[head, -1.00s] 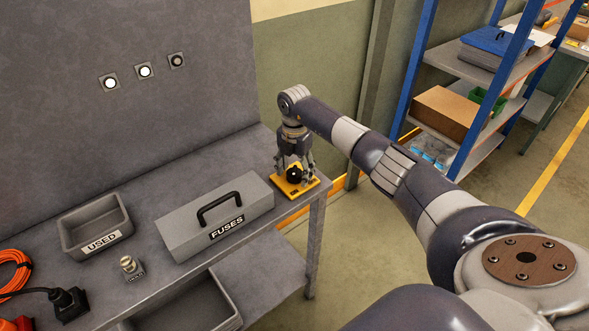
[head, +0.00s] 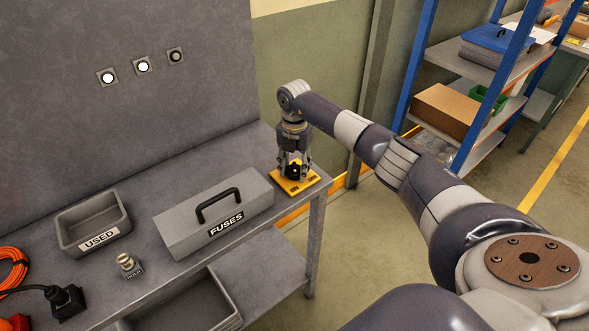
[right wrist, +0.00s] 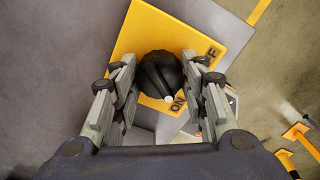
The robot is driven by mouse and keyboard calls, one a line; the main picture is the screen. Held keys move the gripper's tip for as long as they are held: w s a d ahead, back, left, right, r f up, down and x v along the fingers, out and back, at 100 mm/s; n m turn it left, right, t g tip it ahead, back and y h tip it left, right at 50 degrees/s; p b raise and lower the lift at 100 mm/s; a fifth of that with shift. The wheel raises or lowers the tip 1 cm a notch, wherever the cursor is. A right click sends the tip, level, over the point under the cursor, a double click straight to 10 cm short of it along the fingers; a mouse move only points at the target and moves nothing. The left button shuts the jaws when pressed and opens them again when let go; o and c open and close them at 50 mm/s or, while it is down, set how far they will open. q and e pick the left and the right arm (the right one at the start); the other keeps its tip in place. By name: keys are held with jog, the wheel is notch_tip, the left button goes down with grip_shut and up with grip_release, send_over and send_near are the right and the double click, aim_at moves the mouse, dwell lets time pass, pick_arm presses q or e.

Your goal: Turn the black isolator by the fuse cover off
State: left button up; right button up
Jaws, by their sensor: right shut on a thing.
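The black isolator knob (right wrist: 158,75) sits on a yellow plate (right wrist: 225,38) marked ON and, partly visible, OFF. In the right wrist view the white mark on the knob points toward the ON label. In the head view the yellow plate (head: 297,186) lies on the bench's right end, to the right of the grey fuse cover (head: 190,228) labelled FUSES. My right gripper (head: 294,172) points down over the plate, its fingers closed on both sides of the knob; its fingers also flank the knob in the right wrist view (right wrist: 160,83). My left gripper is not in view.
A grey USED tray (head: 93,225) and a small metal holder (head: 128,264) stand left of the fuse cover. An orange cable (head: 14,270) lies at far left. Of three wall lamps, two are lit and the right one (head: 176,56) is dark. Blue-framed shelves (head: 470,100) stand right.

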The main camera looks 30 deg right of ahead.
aim_at(295, 166)
jog(key=n+b, duration=0.2)
jog(key=n, duration=0.1)
jog(key=shift+f+n, duration=0.1)
jog(key=shift+n, duration=0.2)
jog(key=n+b, duration=0.2)
jog(key=n, duration=0.2)
jog(key=shift+n, duration=0.3)
jog(key=n+b, duration=0.2)
jog(key=n, duration=0.2)
jog(key=shift+n+b, duration=0.4)
jog(key=shift+n, duration=1.3)
jog(key=o, duration=1.1)
notch_tip(295, 166, up, 12)
jog(key=shift+r, duration=0.15)
